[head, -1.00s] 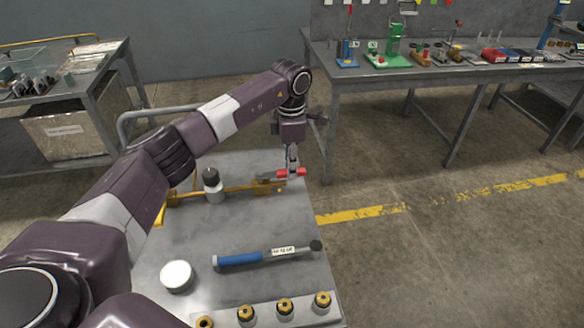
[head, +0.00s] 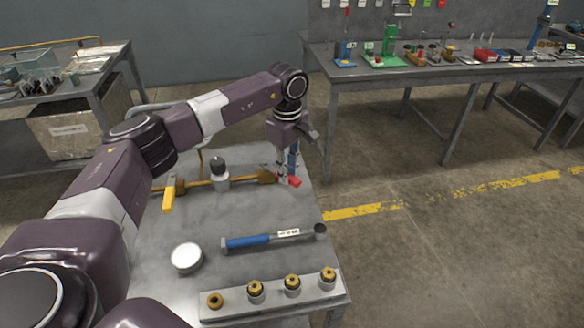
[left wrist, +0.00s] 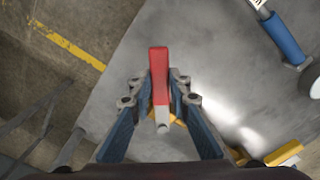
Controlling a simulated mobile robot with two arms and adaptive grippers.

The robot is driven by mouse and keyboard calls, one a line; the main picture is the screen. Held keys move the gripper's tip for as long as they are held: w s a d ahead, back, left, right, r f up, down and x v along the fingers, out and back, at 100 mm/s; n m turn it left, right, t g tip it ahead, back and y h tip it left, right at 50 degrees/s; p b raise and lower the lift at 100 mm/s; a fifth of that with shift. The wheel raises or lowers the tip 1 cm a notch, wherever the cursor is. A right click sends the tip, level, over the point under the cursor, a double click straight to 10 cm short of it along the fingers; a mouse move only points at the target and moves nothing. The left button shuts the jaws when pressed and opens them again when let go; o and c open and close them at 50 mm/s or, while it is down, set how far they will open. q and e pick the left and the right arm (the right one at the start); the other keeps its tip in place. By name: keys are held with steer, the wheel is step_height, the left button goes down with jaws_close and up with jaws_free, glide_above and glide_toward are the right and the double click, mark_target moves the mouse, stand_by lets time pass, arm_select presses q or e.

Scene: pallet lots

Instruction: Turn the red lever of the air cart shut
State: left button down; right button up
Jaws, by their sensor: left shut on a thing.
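The air cart (head: 330,303) has a grey top with a brass pipe (head: 240,183) running across it. The red lever (head: 294,181) is at the pipe's right end, slanting down to the right in the head view. My left gripper (head: 286,178) is over this end of the pipe. In the left wrist view the red lever (left wrist: 159,72) runs between the two fingers of my left gripper (left wrist: 157,97), which is shut on it. The lever's red tip extends past the fingers. The fingers partly hide the valve under it. My right gripper is not in view.
A yellow lever (head: 168,197) sits at the pipe's left end, with a white, dark-capped cylinder (head: 219,178) between. A blue-handled tool (head: 255,241), a white round lid (head: 187,257) and a strip of brass fittings (head: 270,300) lie nearer. A workbench (head: 400,75) stands beyond.

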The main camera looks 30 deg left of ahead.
arm_select(q)
steer(key=shift+s+a+m, duration=0.2)
steer(key=shift+s+m, duration=0.5)
steer(key=shift+m, duration=0.3)
steer(key=s+m, duration=0.1)
steer(key=m, duration=0.1)
steer(key=shift+s+a+m+b, duration=0.3)
steer(key=shift+s+a+b, duration=0.05)
steer(key=shift+a, duration=0.05)
steer(key=shift+s+a+m+b, duration=0.2)
steer(key=shift+s+a+m, duration=0.3)
steer(key=shift+m, duration=0.4)
steer(key=shift+s+a+m+b, duration=0.15)
steer(key=shift+s+a+m, duration=0.25)
steer(key=shift+m, duration=0.5)
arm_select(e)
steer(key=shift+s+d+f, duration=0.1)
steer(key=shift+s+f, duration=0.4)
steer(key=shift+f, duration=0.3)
arm_select(q)
steer(key=c, duration=1.8)
jaws_free()
steer(key=shift+s, duration=0.1)
steer(key=shift+r, duration=0.1)
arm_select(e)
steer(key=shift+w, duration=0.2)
arm_select(q)
step_height(320, 180, up, 12)
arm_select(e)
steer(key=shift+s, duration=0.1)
